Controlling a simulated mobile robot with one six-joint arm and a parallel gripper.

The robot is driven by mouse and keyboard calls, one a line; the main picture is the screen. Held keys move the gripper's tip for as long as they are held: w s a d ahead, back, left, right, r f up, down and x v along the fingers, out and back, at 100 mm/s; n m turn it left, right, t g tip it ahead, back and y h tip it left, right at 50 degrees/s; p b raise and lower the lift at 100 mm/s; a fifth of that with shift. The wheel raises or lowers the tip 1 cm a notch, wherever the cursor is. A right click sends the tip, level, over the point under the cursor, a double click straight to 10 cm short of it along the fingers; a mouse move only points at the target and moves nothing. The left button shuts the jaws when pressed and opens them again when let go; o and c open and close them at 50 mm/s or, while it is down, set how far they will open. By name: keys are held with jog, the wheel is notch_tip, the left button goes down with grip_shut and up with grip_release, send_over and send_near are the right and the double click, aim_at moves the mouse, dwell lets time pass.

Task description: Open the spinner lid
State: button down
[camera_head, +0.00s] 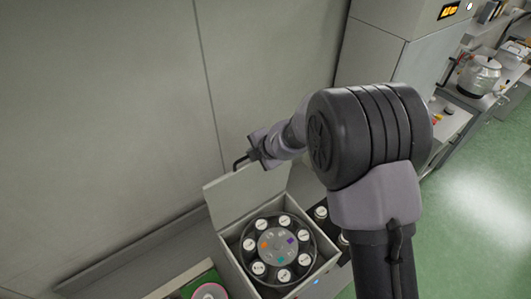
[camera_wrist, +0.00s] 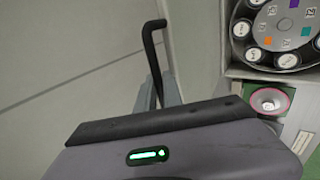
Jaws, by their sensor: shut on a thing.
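The spinner (camera_head: 227,249) is a pale grey box below my arm in the head view. Its lid (camera_head: 232,194) stands raised at the back edge, tilted up, and the inside is uncovered. A dark round rotor (camera_head: 253,226) with several white-capped vials shows inside; part of it also shows at the top right of the wrist view (camera_wrist: 241,28). My gripper (camera_head: 257,153) is at the lid's upper edge, shut on the black bent handle (camera_head: 239,163). In the wrist view the handle (camera_wrist: 149,48) sticks up from between the fingers (camera_wrist: 157,95). My arm hides part of the area to the right.
A grey wall stands close behind the spinner. A green item with a pink-and-white round piece (camera_head: 209,291) lies at front left. Dark holders with white-capped vials (camera_head: 321,212) are right of the spinner. A counter with a metal pot (camera_head: 479,76) is far right; green floor is open there.

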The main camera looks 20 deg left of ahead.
jog(key=shift+w+a, duration=0.3)
jog(key=shift+a, duration=0.1)
